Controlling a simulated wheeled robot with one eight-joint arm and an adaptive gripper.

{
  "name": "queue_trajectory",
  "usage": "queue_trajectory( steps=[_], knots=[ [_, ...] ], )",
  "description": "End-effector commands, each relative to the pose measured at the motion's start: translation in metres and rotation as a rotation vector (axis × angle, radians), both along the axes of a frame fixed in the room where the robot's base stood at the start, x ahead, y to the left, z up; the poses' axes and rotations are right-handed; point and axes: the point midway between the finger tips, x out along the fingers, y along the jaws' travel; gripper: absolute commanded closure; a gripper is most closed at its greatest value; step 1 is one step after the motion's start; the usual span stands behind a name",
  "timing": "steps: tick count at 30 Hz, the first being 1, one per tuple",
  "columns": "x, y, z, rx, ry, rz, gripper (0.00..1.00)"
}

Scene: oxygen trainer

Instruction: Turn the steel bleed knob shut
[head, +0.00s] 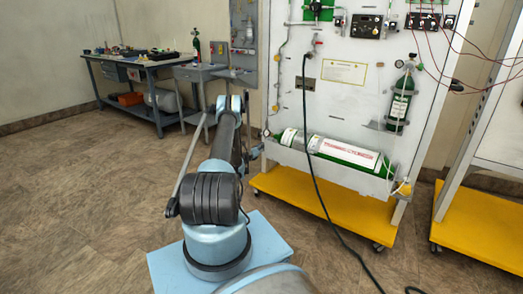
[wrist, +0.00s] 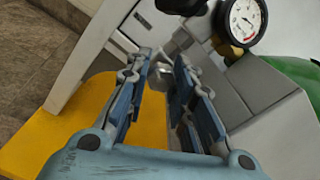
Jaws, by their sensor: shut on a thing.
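The steel bleed knob (wrist: 160,73) is a small grey metal piece, seen between the two blue-grey fingers of my gripper (wrist: 163,68) in the wrist view. The fingers are shut on it, and they hide part of its sides. A round white-faced gauge (wrist: 243,20) with a brass fitting sits just above and to the right of the knob. In the head view my arm reaches to the lower left edge of the white board (head: 350,105), by the left end of the lying green cylinder (head: 378,164). The knob cannot be made out there.
The board stands on a yellow wheeled base (head: 335,212). A small green cylinder (head: 400,102) hangs on its right side. A black hose (head: 318,185) runs down to the floor. A workbench (head: 135,75) stands at the back left. The floor at left is clear.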

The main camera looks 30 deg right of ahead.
Motion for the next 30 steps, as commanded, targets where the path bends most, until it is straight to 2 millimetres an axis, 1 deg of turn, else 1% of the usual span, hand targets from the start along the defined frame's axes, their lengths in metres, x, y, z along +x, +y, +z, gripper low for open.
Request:
queue_trajectory(
  steps=[1,13,14,15,16,17,30],
  knots=[
    [-0.0035,-0.0040,0.0011,-0.002,0.000,-0.008,1.00],
    [-0.0030,-0.0035,0.0013,-0.002,0.001,-0.007,1.00],
    [-0.0029,-0.0035,0.0012,-0.002,0.001,-0.007,0.76],
    [-0.0028,-0.0033,0.0013,-0.002,0.001,-0.007,0.67],
    [-0.0026,-0.0031,0.0012,-0.002,0.001,-0.006,0.60],
    [-0.0023,-0.0028,0.0010,-0.002,0.001,-0.006,0.57],
    [-0.0002,-0.0001,0.0004,-0.001,0.001,-0.001,0.57]
  ],
)
